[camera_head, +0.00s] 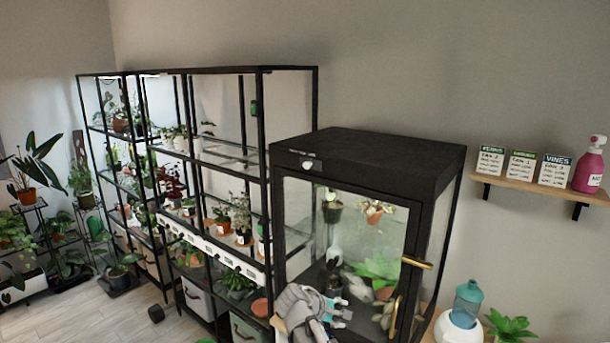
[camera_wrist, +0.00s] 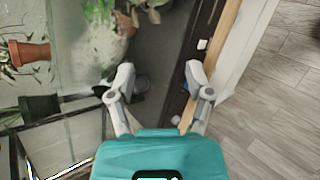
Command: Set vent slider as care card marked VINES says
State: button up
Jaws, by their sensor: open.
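The care card marked VINES (camera_head: 554,171) stands on the wall shelf at the right, rightmost of three cards. Its heading is blue; the smaller lines are too small to read surely. On the upper front band of the black glass cabinet (camera_head: 365,160), a small whitish knob (camera_head: 308,165) sits toward the left end; it looks like the vent slider, but its markings cannot be read. My gripper (camera_head: 342,313) is low in front of the cabinet glass, well below the knob. In the wrist view my gripper (camera_wrist: 160,82) is open, with nothing between its fingers.
The wall shelf (camera_head: 520,184) also holds a pink bottle (camera_head: 589,167). The cabinet has brass handles (camera_head: 417,263) and plants inside. Black plant racks (camera_head: 190,72) stand to the left. A teal-topped bottle (camera_head: 467,298) and a green plant (camera_head: 510,325) are at lower right.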

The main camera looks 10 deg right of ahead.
jog(key=w+a+r+n+t+h+p, duration=0.2)
jog(key=w+r+n+p, duration=0.15)
jog(key=r, duration=0.45)
jog(key=w+a+r+n+t+h+p, duration=0.2)
jog(key=w+a+r+n+t+p, duration=0.15)
jog(key=r, duration=0.45)
jog(key=n+t+h+p, duration=0.2)
jog(key=n+t+p, duration=0.35)
jog(key=n, duration=0.35)
send_near(305, 166)
jog(key=f+v, duration=0.1)
jog(key=v, duration=0.3)
jog(key=shift+d+r+t+b, duration=0.1)
jog(key=shift+d+t+b, duration=0.05)
jog(key=shift+t+b, duration=0.2)
jog(key=shift+w+d, duration=0.1)
jog(key=p+x, duration=0.4)
jog(key=x, duration=0.8)
jog(key=shift+r+p, duration=0.25)
jog(key=shift+p, duration=0.15)
jog(key=shift+x, duration=0.8)
jog(key=shift+d+f, duration=0.1)
grip_shut()
